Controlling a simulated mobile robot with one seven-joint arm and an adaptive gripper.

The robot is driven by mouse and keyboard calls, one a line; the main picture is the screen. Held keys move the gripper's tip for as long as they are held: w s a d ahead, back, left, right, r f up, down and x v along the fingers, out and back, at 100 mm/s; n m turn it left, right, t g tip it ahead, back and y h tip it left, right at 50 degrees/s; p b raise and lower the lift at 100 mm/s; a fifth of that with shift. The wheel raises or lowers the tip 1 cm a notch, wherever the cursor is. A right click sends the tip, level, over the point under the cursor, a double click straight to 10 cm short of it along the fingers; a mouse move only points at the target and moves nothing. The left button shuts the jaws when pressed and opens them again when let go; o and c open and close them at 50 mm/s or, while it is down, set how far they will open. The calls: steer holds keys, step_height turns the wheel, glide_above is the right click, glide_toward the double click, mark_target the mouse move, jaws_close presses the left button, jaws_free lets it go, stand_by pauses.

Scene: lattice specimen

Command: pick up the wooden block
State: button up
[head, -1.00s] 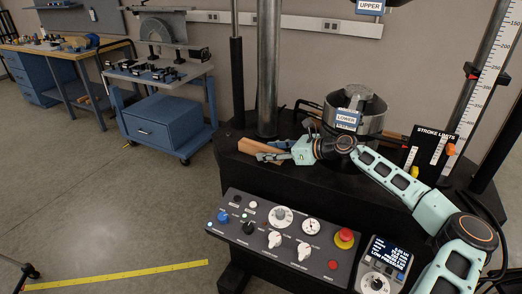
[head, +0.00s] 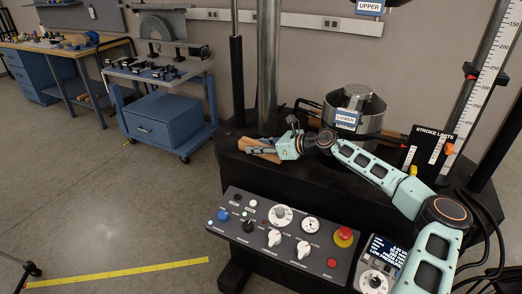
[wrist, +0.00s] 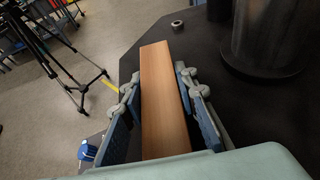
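The wooden block (wrist: 163,95) is a long light-brown bar lying on the black machine table. In the wrist view it runs lengthwise between the two fingers of my gripper (wrist: 158,88). The fingers stand apart, one on each side, with a dark gap visible on the left; contact on the right is hard to tell. In the head view the block (head: 262,156) shows at the left of the table, partly hidden by my gripper (head: 270,138), whose fingers are spread around it.
The black table (wrist: 240,110) holds a metal cylinder marked LOWER (head: 346,118) to the right of the block. A small metal nut (wrist: 177,26) lies past the block's far end. A control panel (head: 280,235) stands in front. A steel column (head: 267,70) rises behind.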

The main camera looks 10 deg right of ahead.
jaws_close()
steer(key=shift+r, duration=0.1)
